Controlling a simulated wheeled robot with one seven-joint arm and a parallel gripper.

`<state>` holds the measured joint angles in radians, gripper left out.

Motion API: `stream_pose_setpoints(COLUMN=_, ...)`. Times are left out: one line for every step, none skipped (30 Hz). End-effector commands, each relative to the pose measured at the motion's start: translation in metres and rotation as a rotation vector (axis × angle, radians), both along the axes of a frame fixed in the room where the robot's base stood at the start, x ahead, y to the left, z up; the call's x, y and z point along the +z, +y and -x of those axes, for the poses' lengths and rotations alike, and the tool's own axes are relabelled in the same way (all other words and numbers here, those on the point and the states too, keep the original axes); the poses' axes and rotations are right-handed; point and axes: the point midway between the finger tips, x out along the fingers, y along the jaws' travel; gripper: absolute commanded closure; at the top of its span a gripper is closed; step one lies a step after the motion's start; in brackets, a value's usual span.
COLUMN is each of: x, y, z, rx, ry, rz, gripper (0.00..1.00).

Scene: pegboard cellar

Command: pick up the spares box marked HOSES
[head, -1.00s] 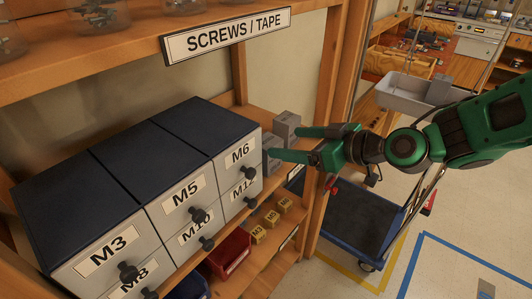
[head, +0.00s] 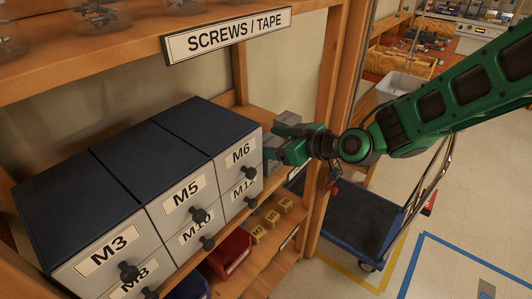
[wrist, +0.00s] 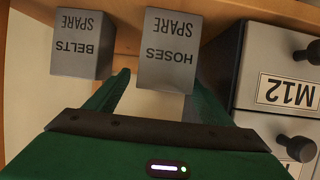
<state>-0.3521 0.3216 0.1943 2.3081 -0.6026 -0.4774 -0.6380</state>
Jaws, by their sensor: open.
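The grey spares box marked HOSES (wrist: 168,62) shows upside down in the wrist view, upright on a wooden shelf. A like grey box marked BELTS (wrist: 82,62) stands to its left, with a gap between. My gripper (wrist: 160,88) is open. Its left finger points into the gap between the boxes, and its right finger lies on the drawer side of HOSES. I cannot tell whether either finger touches the box. In the head view, my gripper (head: 275,142) is at the shelf beside the drawer block and largely covers HOSES. BELTS (head: 287,118) partly shows behind the fingers.
A drawer block (head: 120,190), labelled M3, M5, M6 and others, stands close beside HOSES. A wooden post (head: 327,100) rises to the right. Small yellow boxes (head: 272,219) and a red bin (head: 229,254) sit lower. A blue cart (head: 362,222) stands on the floor.

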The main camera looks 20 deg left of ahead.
Motion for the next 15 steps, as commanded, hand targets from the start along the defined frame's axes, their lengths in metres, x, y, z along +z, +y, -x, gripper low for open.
stream_pose_setpoints(x=0.0001, y=-0.0002, z=0.0, rx=0.0, ry=0.0, rz=0.0, gripper=0.25)
stream_pose_setpoints(x=0.0, y=-0.0003, z=-0.0001, rx=0.0, ry=0.0, rz=0.0, gripper=0.25)
stream_pose_setpoints(x=0.0, y=-0.0004, z=-0.0001, rx=0.0, ry=0.0, rz=0.0, gripper=0.32)
stream_pose_setpoints(x=0.0, y=-0.0004, z=-0.0001, rx=0.0, ry=0.0, rz=0.0, gripper=0.39)
stream_pose_setpoints(x=0.0001, y=-0.0005, z=0.0, rx=0.0, ry=0.0, rz=0.0, gripper=0.46)
stream_pose_setpoints(x=0.0, y=-0.0005, z=-0.0001, rx=0.0, ry=0.0, rz=0.0, gripper=0.56)
stream_pose_setpoints(x=0.0, y=-0.0005, z=-0.0001, rx=0.0, ry=0.0, rz=0.0, gripper=0.63)
stream_pose_setpoints(x=0.0, y=-0.0007, z=-0.0001, rx=0.0, ry=0.0, rz=0.001, gripper=0.7)
stream_pose_setpoints(x=0.0, y=-0.0007, z=-0.0001, rx=0.0, ry=0.0, rz=0.001, gripper=0.73)
stream_pose_setpoints(x=0.0003, y=-0.0006, z=-0.0002, rx=-0.001, ry=0.0, rz=0.0, gripper=0.73)
stream_pose_setpoints(x=0.0002, y=-0.0006, z=-0.0003, rx=-0.001, ry=0.0, rz=0.0, gripper=0.73)
stream_pose_setpoints(x=0.0002, y=-0.0007, z=-0.0002, rx=-0.001, ry=0.0, rz=0.0, gripper=0.73)
stream_pose_setpoints(x=0.0002, y=-0.0007, z=-0.0002, rx=-0.001, ry=0.0, rz=0.0, gripper=0.73)
stream_pose_setpoints(x=0.0002, y=-0.0007, z=-0.0002, rx=-0.001, ry=0.0, rz=0.0, gripper=0.73)
stream_pose_setpoints(x=0.0003, y=-0.0007, z=-0.0003, rx=-0.001, ry=0.0, rz=0.0, gripper=0.73)
